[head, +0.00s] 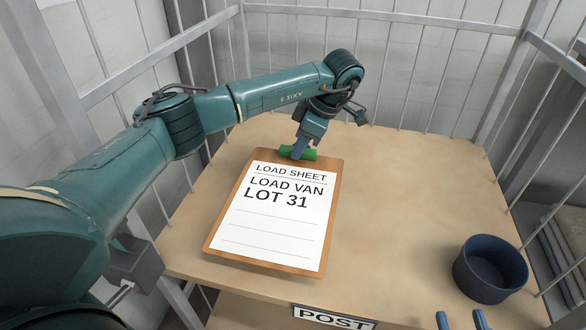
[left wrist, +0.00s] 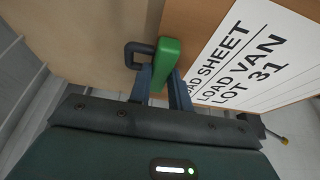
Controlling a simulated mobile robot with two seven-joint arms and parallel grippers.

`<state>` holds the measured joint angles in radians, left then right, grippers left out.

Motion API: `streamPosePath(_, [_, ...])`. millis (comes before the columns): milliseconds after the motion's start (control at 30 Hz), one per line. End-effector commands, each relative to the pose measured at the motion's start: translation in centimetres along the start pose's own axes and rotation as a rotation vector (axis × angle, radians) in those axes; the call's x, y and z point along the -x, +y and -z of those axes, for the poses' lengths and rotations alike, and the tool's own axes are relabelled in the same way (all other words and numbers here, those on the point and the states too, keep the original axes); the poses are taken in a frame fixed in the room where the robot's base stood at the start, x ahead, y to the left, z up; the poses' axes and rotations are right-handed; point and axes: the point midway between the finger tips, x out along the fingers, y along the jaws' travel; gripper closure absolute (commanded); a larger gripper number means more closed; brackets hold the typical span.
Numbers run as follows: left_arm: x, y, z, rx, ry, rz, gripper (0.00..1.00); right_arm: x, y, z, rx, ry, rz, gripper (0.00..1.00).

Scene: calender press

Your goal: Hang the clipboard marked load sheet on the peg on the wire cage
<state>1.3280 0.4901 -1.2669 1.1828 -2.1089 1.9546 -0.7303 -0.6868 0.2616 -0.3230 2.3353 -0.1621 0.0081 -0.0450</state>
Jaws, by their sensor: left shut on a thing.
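The clipboard (head: 272,213) is brown with a white sheet reading LOAD SHEET, LOAD VAN, LOT 31. It is over the left half of the table, face up; I cannot tell whether it touches the tabletop. A green clip (head: 298,153) is at its far end. In the left wrist view the clip (left wrist: 159,62) has a dark loop (left wrist: 131,52) beside it. My left gripper (head: 299,150) is shut on the clip. My right gripper (head: 460,321) shows only two blue fingertips at the bottom edge, apart and empty. I cannot make out the peg in either view.
The wire cage (head: 390,15) has pale rails and thin bars around the table's back and sides. A dark blue round bowl (head: 490,269) stands at the table's right front. A POST label (head: 334,317) is on the front edge.

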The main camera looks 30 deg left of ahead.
Motion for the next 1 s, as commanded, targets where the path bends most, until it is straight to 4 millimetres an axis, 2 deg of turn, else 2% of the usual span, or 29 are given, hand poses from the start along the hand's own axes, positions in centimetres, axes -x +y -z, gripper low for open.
streamPosePath(333, [-4.0, -0.1, -1.6, -0.001, 0.000, 0.002, 1.00, 0.0, -0.4, 0.2, 0.014, 0.049, 0.009, 0.64])
streamPosePath(567, [-4.3, 0.0, -1.8, 0.000, -0.001, -0.001, 1.00, 0.0, -0.3, 0.1, 0.014, 0.048, 0.008, 0.64])
streamPosePath(600, [-4.3, -0.1, -1.8, 0.000, -0.001, -0.001, 0.77, 0.0, -0.3, 0.1, 0.014, 0.048, 0.008, 0.64])
streamPosePath(833, [-4.3, -0.1, -1.8, 0.000, 0.000, -0.001, 0.59, 0.0, -0.3, 0.1, 0.014, 0.047, 0.008, 0.64])
streamPosePath(1000, [-4.3, -0.1, -1.8, 0.000, 0.000, -0.001, 0.59, 0.0, -0.3, 0.1, 0.014, 0.047, 0.008, 0.64])
